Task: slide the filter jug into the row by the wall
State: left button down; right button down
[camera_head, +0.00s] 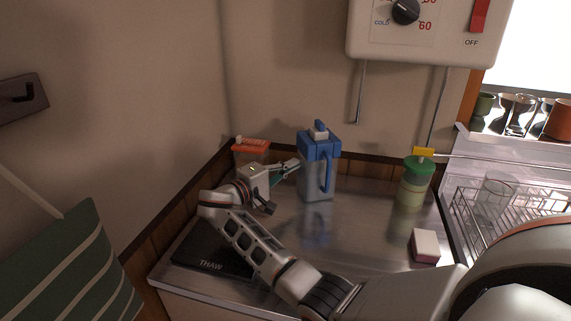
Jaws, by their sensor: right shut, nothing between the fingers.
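The filter jug (315,180) has a blue lid and handle and a clear body. It stands upright on the metal worktop, near the back wall, with its handle toward the right front. A container with an orange lid (252,146) stands left of it by the wall, its lower part hidden by my right arm. A green-lidded container (414,185) stands to the right, with a gap between it and the jug. My right gripper (294,166) is shut and empty, its tips close to the jug's left side. I cannot tell whether they touch. My left gripper is out of view.
A dark THAW board (210,262) lies front left, partly under my right arm. A pink and white sponge (425,246) lies front right. A wire dish rack (470,215) with a glass stands at right. A heater box (430,30) hangs above.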

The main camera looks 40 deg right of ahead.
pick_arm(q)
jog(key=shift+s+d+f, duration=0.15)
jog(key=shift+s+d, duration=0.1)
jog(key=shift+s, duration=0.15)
pick_arm(e)
jog(key=shift+s+d, duration=0.3)
jog(key=shift+d, duration=0.1)
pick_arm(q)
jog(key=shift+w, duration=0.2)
pick_arm(e)
jog(key=s+a, duration=0.2)
jog(key=a, duration=0.9)
jog(key=shift+a, duration=0.4)
